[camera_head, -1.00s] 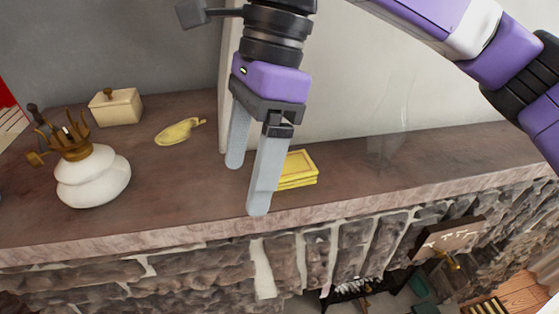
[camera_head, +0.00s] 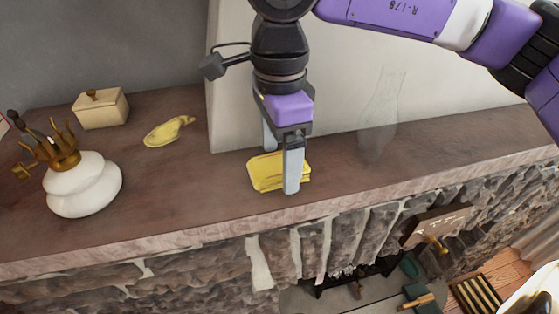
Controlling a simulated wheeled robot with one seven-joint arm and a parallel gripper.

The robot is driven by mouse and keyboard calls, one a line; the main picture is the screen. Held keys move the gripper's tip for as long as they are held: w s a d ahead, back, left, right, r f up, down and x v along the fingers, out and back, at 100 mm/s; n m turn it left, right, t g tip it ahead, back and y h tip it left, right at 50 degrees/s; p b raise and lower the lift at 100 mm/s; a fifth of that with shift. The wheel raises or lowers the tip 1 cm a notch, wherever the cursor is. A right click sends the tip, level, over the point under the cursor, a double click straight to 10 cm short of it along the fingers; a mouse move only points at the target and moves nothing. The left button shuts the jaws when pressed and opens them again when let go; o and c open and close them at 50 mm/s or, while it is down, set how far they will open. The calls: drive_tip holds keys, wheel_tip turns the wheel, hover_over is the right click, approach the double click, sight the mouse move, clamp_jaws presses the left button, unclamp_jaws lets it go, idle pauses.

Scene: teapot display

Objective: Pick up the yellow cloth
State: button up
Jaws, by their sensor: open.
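The yellow cloth (camera_head: 266,174) is a folded, flat stack lying on the brown stone ledge (camera_head: 200,198), near the ledge's front edge. My gripper (camera_head: 281,172) points down over it with its jaws open. One finger is in front of the cloth's right part and hides some of it. The other finger is behind, its lower end close to the cloth's back edge. I cannot tell whether the fingers touch the cloth.
A white pot with a brass top (camera_head: 85,185) stands at the left. Behind it are a cream lidded box (camera_head: 102,110) and a yellow spoon-shaped dish (camera_head: 166,132). A clear glass vase (camera_head: 382,115) stands to the right. A white wall rises behind the cloth.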

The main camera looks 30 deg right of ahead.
sight(280, 164)
drive_tip(key=shift+f, duration=0.4)
drive_tip(key=shift+c, duration=0.4)
drive_tip(key=c, duration=1.3)
drive_tip(key=shift+r, duration=0.1)
drive_tip(key=shift+c, duration=0.2)
wheel_tip(280, 164, up, 20)
drive_tip(key=b, duration=0.2)
drive_tip(key=shift+b, duration=0.3)
